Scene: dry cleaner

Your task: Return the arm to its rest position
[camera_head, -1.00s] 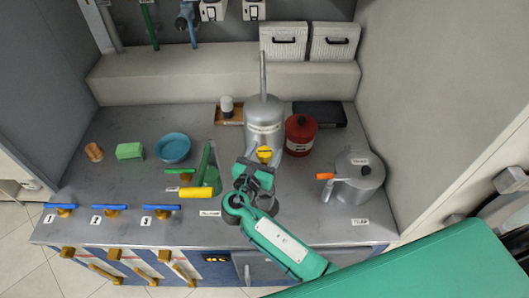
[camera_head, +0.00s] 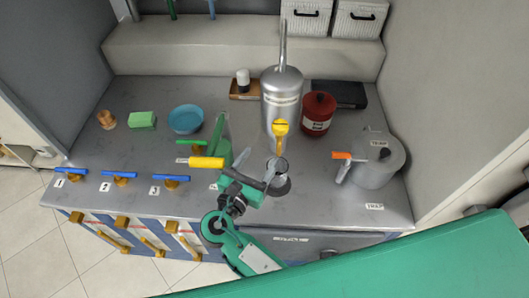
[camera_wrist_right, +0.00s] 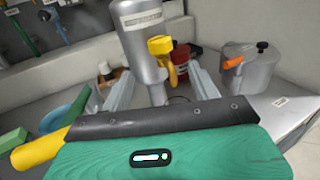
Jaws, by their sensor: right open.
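My right gripper (camera_head: 257,166) is open over the front middle of the grey counter (camera_head: 330,190), with nothing between its fingers. In the right wrist view its two fingers (camera_wrist_right: 160,92) stand apart, pointing toward a tall silver canister (camera_wrist_right: 138,35). The canister (camera_head: 281,95) stands upright behind the gripper in the head view. A small round metal piece (camera_head: 278,184) sits beside the gripper. My left gripper is not in view.
A red can (camera_head: 319,112) and a silver pot with an orange handle (camera_head: 376,162) stand to the right. A blue bowl (camera_head: 186,119) and green sponge (camera_head: 142,120) lie farther left. Walls bound both sides.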

